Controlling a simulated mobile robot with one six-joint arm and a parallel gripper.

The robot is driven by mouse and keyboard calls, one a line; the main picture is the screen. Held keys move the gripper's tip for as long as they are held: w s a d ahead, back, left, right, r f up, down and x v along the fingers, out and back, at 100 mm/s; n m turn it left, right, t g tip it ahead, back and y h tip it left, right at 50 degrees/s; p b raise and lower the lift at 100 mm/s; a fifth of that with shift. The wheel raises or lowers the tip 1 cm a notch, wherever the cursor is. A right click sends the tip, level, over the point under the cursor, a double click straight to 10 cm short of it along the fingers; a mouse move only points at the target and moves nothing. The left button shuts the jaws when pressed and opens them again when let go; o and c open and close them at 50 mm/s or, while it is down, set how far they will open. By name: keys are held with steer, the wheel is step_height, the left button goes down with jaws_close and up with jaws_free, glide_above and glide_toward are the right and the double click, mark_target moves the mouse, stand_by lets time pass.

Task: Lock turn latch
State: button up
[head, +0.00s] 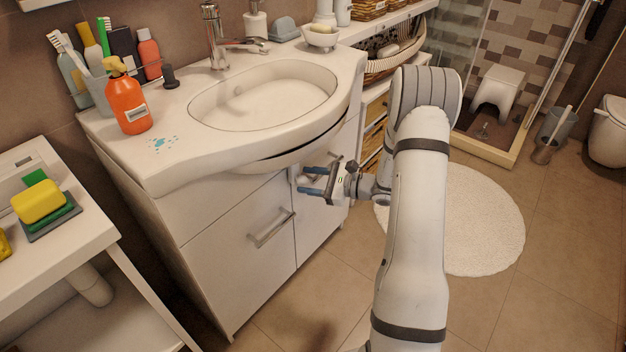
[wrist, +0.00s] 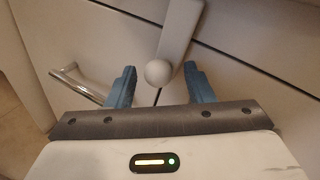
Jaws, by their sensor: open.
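The turn latch (wrist: 178,30) is a pale lever with a round knob at its lower end, on the front of the white cabinet (head: 215,230). In the wrist view the lever runs from the top edge down and slightly left, and the knob sits between my two blue fingers. My gripper (wrist: 160,68) is open, with a visible gap on both sides of the knob. In the head view my gripper (head: 309,181) is at the cabinet front below the sink, and the latch is too small and covered to make out clearly.
A metal bar handle (head: 271,228) sticks out from the cabinet door, left of and below my gripper. The sink counter (head: 165,165) overhangs above, with an orange bottle (head: 127,102) on it. A round white rug (head: 475,220) lies on the open floor to the right.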

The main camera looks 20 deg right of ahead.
steer(key=p+v, duration=0.1)
steer(key=v, duration=0.6)
steer(key=shift+s+d, duration=0.2)
steer(key=shift+d, duration=0.15)
steer(key=s+a+r+n+g+h+p, duration=0.2)
steer(key=s+a+r+n+g+p, duration=0.35)
steer(key=r, duration=0.45)
steer(key=s+a+r+n+g+h+p, duration=0.2)
steer(key=s+a+r+n+g+p, duration=0.35)
steer(key=r, duration=0.45)
steer(key=s+d+r+n+t+h+p, duration=0.1)
steer(key=s+r+n+t+h+p, duration=0.1)
steer(key=s+r+n+h+p, duration=0.3)
steer(key=s+d+r+n+t+h+p, duration=0.1)
steer(key=s+r+n+h+p, duration=0.3)
steer(key=s+r, duration=0.5)
step_height(320, 180, up, 5)
steer(key=shift+s+d+f+n+t+h+p, duration=0.1)
steer(key=shift+s+d+n+t+h+p, duration=0.25)
steer(key=shift+t+p, duration=0.6)
steer(key=shift+a, duration=0.15)
